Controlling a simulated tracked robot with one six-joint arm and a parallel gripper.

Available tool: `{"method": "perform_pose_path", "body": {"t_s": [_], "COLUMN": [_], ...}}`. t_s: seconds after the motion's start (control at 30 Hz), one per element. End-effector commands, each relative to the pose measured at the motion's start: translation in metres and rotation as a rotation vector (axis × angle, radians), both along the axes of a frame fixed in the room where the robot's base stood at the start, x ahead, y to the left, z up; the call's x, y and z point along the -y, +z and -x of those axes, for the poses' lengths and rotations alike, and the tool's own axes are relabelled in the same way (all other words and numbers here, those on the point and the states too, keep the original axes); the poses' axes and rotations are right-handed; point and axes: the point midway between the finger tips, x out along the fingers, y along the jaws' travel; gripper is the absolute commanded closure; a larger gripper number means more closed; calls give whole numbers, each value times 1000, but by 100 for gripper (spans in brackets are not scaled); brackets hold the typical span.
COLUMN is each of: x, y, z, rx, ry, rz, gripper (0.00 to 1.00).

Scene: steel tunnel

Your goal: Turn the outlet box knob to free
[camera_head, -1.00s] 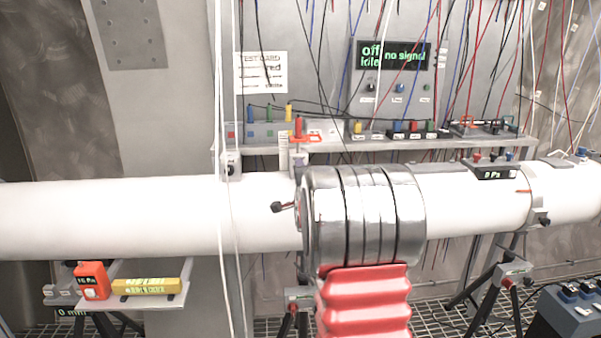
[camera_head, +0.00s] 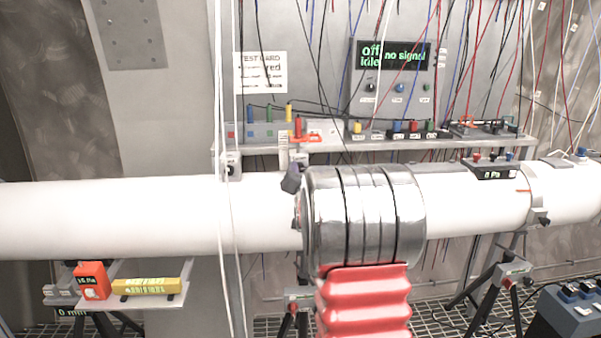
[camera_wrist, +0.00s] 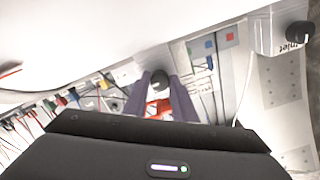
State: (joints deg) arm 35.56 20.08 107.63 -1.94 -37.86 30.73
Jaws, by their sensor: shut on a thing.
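The outlet box (camera_head: 300,160) is a small grey box on top of the long white pipe (camera_head: 120,215), at its middle, and is largely covered in the head view. Its dark round knob (camera_wrist: 154,79) shows between the purple-grey fingers in the wrist view. My gripper (camera_wrist: 161,80) is shut on this knob. In the head view the dark fingers of my gripper (camera_head: 292,178) point up just below the box. The knob itself is hidden there, and its setting cannot be read in either view.
The inlet box (camera_wrist: 285,30), with a black knob, sits farther along the pipe; it also shows left of the outlet box (camera_head: 231,164). A shelf (camera_head: 450,143) with plugs and an orange clamp (camera_head: 306,137) runs behind the pipe. White cables (camera_head: 228,260) hang in front.

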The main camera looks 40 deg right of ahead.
Motion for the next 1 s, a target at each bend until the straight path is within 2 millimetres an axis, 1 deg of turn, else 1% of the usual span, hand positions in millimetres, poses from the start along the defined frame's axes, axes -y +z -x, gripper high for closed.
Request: {"method": "perform_pose_path", "body": {"t_s": [0.03,1.0], "x": [-3,-2], "y": [-8,-9], "z": [-1,0], "rx": [-39,-558], "ry": [5,10], "rz": [29,789], "gripper": [98,98]}}
